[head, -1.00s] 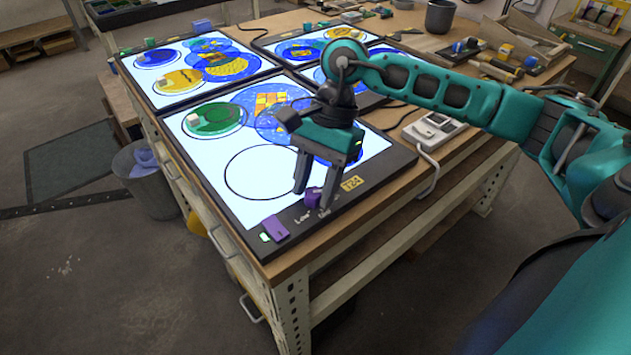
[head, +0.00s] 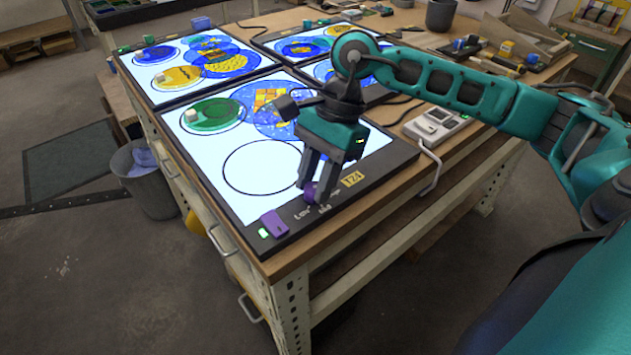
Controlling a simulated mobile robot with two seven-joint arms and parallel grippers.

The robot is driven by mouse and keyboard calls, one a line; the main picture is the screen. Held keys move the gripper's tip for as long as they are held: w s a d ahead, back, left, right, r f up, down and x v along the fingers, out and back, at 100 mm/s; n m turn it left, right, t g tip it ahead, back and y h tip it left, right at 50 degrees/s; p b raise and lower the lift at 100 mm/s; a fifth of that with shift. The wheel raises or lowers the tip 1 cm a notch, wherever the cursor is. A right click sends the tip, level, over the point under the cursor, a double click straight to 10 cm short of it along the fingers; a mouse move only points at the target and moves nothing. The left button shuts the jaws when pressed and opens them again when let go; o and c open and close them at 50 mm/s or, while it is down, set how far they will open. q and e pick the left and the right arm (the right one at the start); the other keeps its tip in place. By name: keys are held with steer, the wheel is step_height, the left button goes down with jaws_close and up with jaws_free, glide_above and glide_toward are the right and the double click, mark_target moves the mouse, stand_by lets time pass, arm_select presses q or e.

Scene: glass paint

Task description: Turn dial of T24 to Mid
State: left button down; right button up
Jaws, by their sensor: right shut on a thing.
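The T24 panel is the nearest light box (head: 214,167) on the bench, with a yellow T24 label (head: 353,180) on its dark front edge. Its purple dial (head: 310,192) sits on that edge, left of the label. My right gripper (head: 314,197) points down and is shut on the dial, its fingers covering part of it. Lettering shows beside the dial, but the dial's setting is too small to read. A purple block (head: 274,223) and a small green light (head: 263,233) are at the left end of the edge. My left gripper is out of view.
Other lit panels with painted glass discs (head: 180,79) lie behind. A grey meter (head: 436,125) with a cable sits right of T24. A dark cup (head: 441,15) and wooden trays stand at the back. A bin (head: 145,180) stands on the floor left.

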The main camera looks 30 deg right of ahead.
steer(key=m+t+b, duration=0.1)
steer(key=m+b, duration=0.1)
steer(key=shift+f+m, duration=0.2)
steer(key=shift+m, duration=0.2)
steer(key=m+t+b, duration=0.1)
steer(key=m, duration=0.1)
steer(key=shift+s+m+b, duration=0.15)
steer(key=shift+m+b, duration=0.15)
steer(key=shift+b, duration=0.05)
steer(key=shift+m+t+b, duration=0.4)
steer(key=shift+m+b, duration=0.05)
steer(key=shift+m, duration=0.35)
steer(key=shift+r+m+h+b, duration=0.1)
steer(key=shift+m+h+b, duration=0.25)
steer(key=shift+m, duration=0.25)
steer(key=shift+m+t+b, duration=0.3)
steer(key=shift+m, duration=0.3)
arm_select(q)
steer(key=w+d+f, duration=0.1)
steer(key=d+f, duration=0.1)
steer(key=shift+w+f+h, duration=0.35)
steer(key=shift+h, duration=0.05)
arm_select(e)
steer(key=shift+r+h, duration=0.1)
steer(key=shift+h, duration=0.15)
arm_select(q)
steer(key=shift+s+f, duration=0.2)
arm_select(e)
steer(key=shift+m, duration=0.3)
